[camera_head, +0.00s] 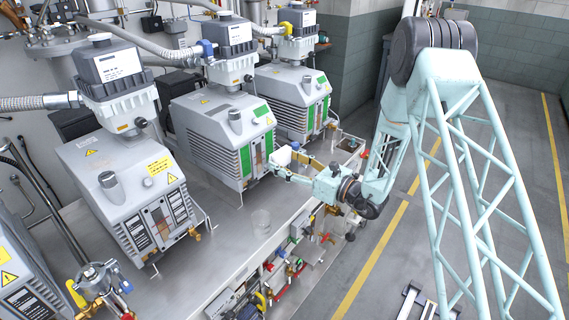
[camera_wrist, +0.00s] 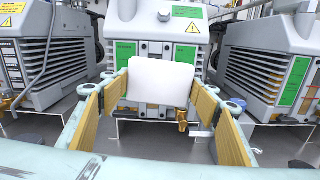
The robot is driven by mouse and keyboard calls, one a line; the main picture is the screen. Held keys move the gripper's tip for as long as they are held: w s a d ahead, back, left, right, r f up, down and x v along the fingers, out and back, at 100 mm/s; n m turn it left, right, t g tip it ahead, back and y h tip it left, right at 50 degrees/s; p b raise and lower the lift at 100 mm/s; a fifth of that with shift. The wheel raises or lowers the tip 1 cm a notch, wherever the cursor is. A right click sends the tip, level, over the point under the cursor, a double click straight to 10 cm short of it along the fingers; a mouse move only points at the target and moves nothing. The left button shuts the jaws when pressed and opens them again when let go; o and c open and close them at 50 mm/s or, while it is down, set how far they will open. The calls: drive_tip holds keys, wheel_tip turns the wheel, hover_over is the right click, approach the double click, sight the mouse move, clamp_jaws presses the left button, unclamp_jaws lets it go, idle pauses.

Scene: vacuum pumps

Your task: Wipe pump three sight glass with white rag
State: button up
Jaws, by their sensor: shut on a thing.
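My gripper (camera_head: 293,162) is shut on the white rag (camera_head: 281,156), in front of a grey pump (camera_head: 219,125) with green labels. In the wrist view, the rag (camera_wrist: 159,81) is a pale rounded block between the yellow-padded fingers of my gripper (camera_wrist: 160,92). It covers the lower middle of the front of the pump (camera_wrist: 157,30), where a sight glass cannot be made out. I cannot tell whether the rag touches the pump. No pump number can be read.
Another green-labelled pump (camera_head: 293,90) stands behind, and a pump with a yellow label (camera_head: 124,190) stands nearer. A brass tap (camera_wrist: 182,118) sits just below right of the rag. Valves line the bench's front.

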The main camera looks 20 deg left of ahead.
sight(257, 153)
drive_tip(key=shift+a, duration=0.15)
drive_tip(key=shift+p+x, duration=0.3)
drive_tip(key=shift+x, duration=2.5)
drive_tip(key=shift+x, duration=1.05)
drive_tip(key=shift+s+a+b, duration=0.15)
drive_tip(key=shift+s+b, duration=0.05)
drive_tip(key=shift+s, duration=0.35)
drive_tip(key=shift+s+a+b, duration=0.15)
drive_tip(key=shift+s, duration=0.4)
drive_tip(key=shift+w, duration=0.1)
drive_tip(key=shift+w+d, duration=0.15)
drive_tip(key=shift+w, duration=0.4)
drive_tip(key=shift+w+d, duration=0.2)
drive_tip(key=shift+w, duration=0.35)
drive_tip(key=shift+s, duration=0.1)
drive_tip(key=shift+s+a+b, duration=0.2)
drive_tip(key=shift+s+a, duration=0.05)
drive_tip(key=shift+s, duration=0.3)
drive_tip(key=shift+s+a+b, duration=0.15)
drive_tip(key=shift+s+a, duration=0.05)
drive_tip(key=shift+s, duration=0.35)
